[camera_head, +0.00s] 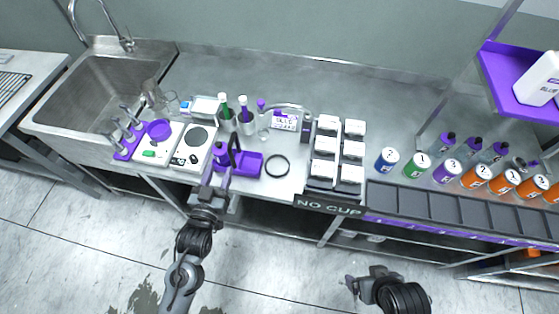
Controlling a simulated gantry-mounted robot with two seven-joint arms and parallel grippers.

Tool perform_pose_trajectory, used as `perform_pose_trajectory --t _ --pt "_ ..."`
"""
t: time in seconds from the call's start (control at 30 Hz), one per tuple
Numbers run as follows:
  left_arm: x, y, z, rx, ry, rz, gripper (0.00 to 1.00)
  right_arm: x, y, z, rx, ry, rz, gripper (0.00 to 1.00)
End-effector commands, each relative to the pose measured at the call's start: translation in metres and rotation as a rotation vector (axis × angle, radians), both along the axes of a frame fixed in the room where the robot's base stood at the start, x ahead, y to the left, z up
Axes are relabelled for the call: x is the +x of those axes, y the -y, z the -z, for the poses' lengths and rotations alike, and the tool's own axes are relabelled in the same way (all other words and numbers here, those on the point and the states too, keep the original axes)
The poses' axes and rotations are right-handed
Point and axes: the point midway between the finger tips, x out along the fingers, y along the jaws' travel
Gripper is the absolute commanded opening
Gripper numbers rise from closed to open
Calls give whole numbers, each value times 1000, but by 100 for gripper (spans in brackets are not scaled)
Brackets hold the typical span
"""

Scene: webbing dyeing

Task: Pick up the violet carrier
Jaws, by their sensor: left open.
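The violet carrier (250,165) is a low open tray on the steel counter near its front edge, with a dark upright handle (233,147) at its left part. A violet bottle (220,156) shows at its left end; I cannot tell whether it sits inside. My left gripper (219,178) is open at the counter's front edge, just in front of the carrier's left part and overlapping it in view. Contact cannot be told. My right gripper (351,286) is low, away from the counter, over the floor; its jaws are too small to read.
A black ring (277,166) lies just right of the carrier. A scale (194,147) stands at its left, and bottles (246,113) stand behind. A rack of white boxes (323,171) is farther right, with numbered cans (387,160) beyond. The rear counter is mostly clear.

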Motion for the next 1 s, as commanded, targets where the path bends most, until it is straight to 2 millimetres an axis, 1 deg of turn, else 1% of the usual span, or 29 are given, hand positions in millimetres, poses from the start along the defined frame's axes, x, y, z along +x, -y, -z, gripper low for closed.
perform_pose_trajectory --t 0.03,0.2,0.3,0.37,0.7,0.93,1.0 --pt "5 0 16 0 9 -1 46 0 0 20 1 1 1 91" --pt "16 2 21 -3 42 0 46 1 -1 41 4 2 2 91" --pt "22 2 20 -3 54 0 46 1 -1 47 5 3 2 91" --pt "26 2 20 -2 58 0 46 1 -1 48 5 3 2 91" --pt "69 6 18 -3 60 0 46 1 -1 48 3 6 0 91" --pt "81 7 18 -3 59 0 46 1 1 49 -3 6 -3 91" --pt "87 7 17 -3 60 0 46 1 1 49 -5 5 -4 91"
